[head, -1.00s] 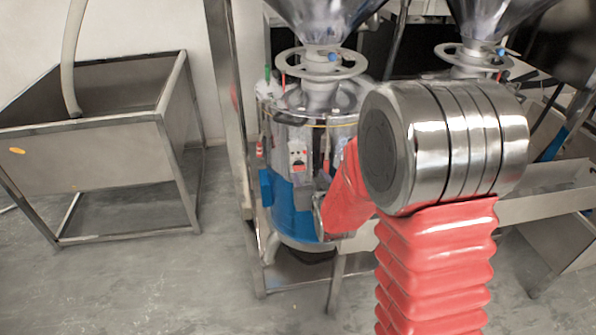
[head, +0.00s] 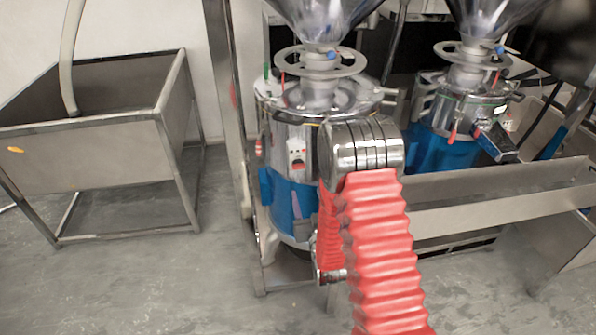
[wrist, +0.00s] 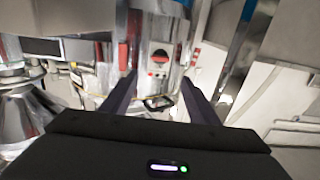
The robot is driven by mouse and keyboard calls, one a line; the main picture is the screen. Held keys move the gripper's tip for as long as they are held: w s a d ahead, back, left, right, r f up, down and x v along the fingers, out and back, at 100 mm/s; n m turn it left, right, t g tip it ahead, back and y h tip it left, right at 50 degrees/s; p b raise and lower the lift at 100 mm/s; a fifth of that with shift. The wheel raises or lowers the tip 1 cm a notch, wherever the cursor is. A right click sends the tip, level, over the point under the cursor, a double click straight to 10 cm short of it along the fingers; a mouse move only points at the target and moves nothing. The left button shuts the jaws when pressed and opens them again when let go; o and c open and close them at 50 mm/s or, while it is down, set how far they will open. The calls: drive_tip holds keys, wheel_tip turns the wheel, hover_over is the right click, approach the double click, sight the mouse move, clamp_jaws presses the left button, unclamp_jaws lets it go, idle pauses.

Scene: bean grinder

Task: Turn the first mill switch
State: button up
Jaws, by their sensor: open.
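The nearer mill (head: 292,120) is a steel drum with a blue lower part, left of my raised red arm in the head view. Its switch panel (head: 297,153) is a small pale plate with a red and dark knob on its front. In the wrist view a switch panel with a red knob (wrist: 160,56) and small red buttons lies ahead, between my fingers in the picture. My gripper (wrist: 159,85) is open and empty, its two dark fingers apart and short of the panel. In the head view my arm hides the gripper and the drum's right side.
A second mill (head: 455,115) stands at the right behind a long steel trough (head: 500,200). A steel bin (head: 85,155) on legs stands at the left. A frame post (head: 228,110) rises beside the nearer mill. The front floor is clear.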

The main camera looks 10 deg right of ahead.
sight(299, 168)
drive_tip(key=w, duration=1.4)
drive_tip(key=c, duration=1)
drive_tip(key=shift+a, duration=0.25)
drive_tip(key=shift+c, duration=0.3)
drive_tip(key=shift+s+d, duration=0.1)
drive_tip(key=shift+d, duration=0.05)
